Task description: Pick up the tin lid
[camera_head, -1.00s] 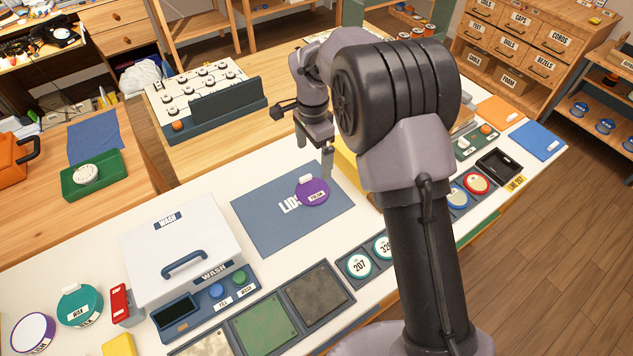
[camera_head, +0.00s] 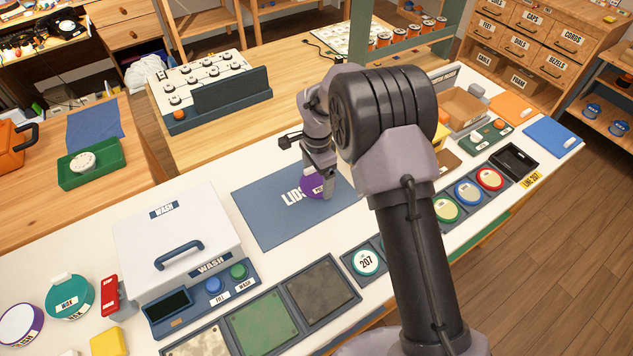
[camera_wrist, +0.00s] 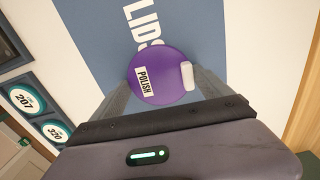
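The purple tin lid marked POLISH (camera_head: 312,186) appears to lie flat on the blue LIDS mat (camera_head: 262,225), partly hidden behind my gripper (camera_head: 322,172). In the wrist view the lid (camera_wrist: 158,80) is seen whole, with its white tab on the right side. There my gripper (camera_wrist: 163,78) has its fingers wide apart, one on each side of the lid. Whether the fingertips touch its rim I cannot tell. A teal lid marked WAX (camera_head: 67,297) lies at the far left, beside a white round with a purple rim (camera_head: 20,325).
A white WASH box (camera_head: 178,235) with a blue handle stands left of the mat. Square panels (camera_head: 262,322) and round numbered dials (camera_head: 366,262) line the front edge. An open cardboard box (camera_head: 463,108) and a black tray (camera_head: 513,160) are at the right.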

